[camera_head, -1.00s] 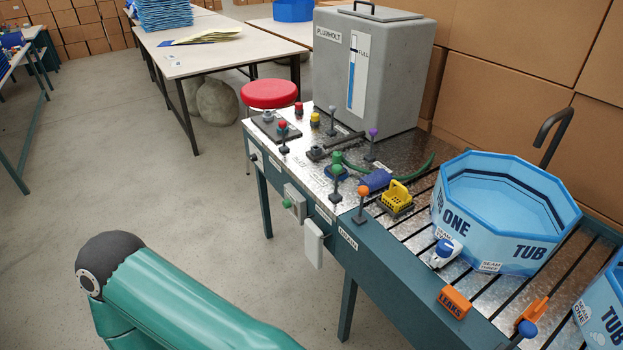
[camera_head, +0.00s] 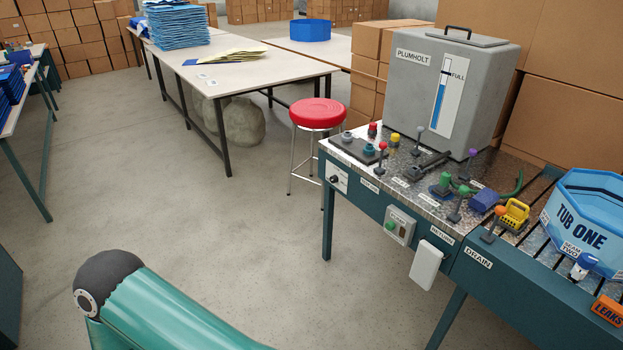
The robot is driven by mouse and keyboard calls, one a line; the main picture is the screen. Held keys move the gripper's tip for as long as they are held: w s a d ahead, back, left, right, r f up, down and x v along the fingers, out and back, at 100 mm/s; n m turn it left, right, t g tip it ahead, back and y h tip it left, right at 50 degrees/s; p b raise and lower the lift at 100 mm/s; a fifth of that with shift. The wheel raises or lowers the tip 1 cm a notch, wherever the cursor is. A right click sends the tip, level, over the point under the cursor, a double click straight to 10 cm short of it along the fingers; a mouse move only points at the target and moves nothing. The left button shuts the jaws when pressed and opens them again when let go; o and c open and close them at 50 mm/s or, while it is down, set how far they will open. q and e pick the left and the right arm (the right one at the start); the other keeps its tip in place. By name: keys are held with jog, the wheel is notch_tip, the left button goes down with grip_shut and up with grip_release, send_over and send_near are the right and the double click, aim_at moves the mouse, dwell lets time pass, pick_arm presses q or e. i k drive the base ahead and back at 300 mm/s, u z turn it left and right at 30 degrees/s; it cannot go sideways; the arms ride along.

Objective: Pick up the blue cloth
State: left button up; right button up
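A small dark blue bundle (camera_head: 484,200), which looks like the blue cloth, lies on the metal top of the workbench (camera_head: 440,207). It sits just left of a yellow basket (camera_head: 515,213) and right of the green-knobbed levers. Its folds are too small to make out. A green arm link of mine with a dark rounded joint shows at the bottom left, well apart from the bench. Neither gripper is in view.
A grey PLUMHOLT tank (camera_head: 450,85) stands at the back of the bench. The blue TUB ONE (camera_head: 590,225) is at the right. A red stool (camera_head: 316,113) stands behind the bench's left end. Floor left of the bench is open.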

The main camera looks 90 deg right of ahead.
aim_at(484, 200)
jog(key=u, duration=0.45)
jog(key=i, duration=0.25)
jog(key=z, duration=2.2)
jog(key=i, duration=0.15)
jog(key=z, duration=1.55)
jog(key=k, duration=0.45)
jog(key=z, duration=0.35)
jog(key=i, duration=1.65)
jog(key=u, duration=0.4)
